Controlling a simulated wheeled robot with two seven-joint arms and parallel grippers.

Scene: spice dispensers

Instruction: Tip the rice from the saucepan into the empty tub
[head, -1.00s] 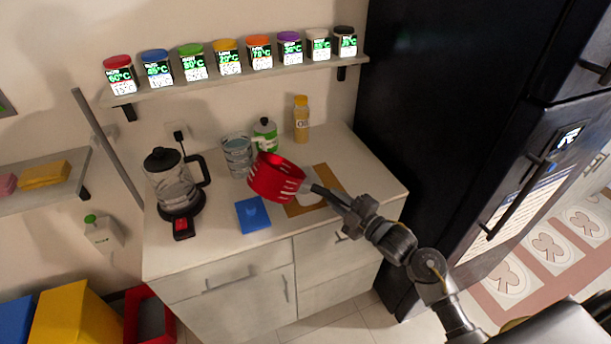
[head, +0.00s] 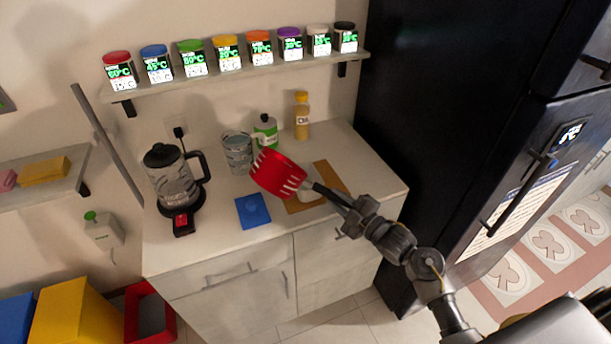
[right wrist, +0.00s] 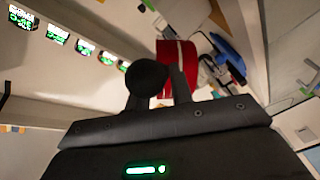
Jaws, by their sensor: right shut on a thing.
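A red saucepan (head: 280,174) hangs in the air above the counter, tilted with its rim toward the left. My right gripper (head: 350,212) is shut on its dark handle. The saucepan also shows in the right wrist view (right wrist: 174,62). I see no rice; the inside of the saucepan is mostly hidden. A small blue square item (head: 253,211) lies below and left of the saucepan; I cannot tell whether it is the tub. A clear ribbed container (head: 237,155) stands behind and left of the saucepan. My left gripper is not in view.
A kettle (head: 170,178) stands at the counter's left. A green-labelled bottle (head: 265,131) and an oil bottle (head: 302,116) stand at the back. A brown board (head: 328,176) lies below the gripper. A dark fridge (head: 440,120) borders the right. Jars line the shelf (head: 240,73) above.

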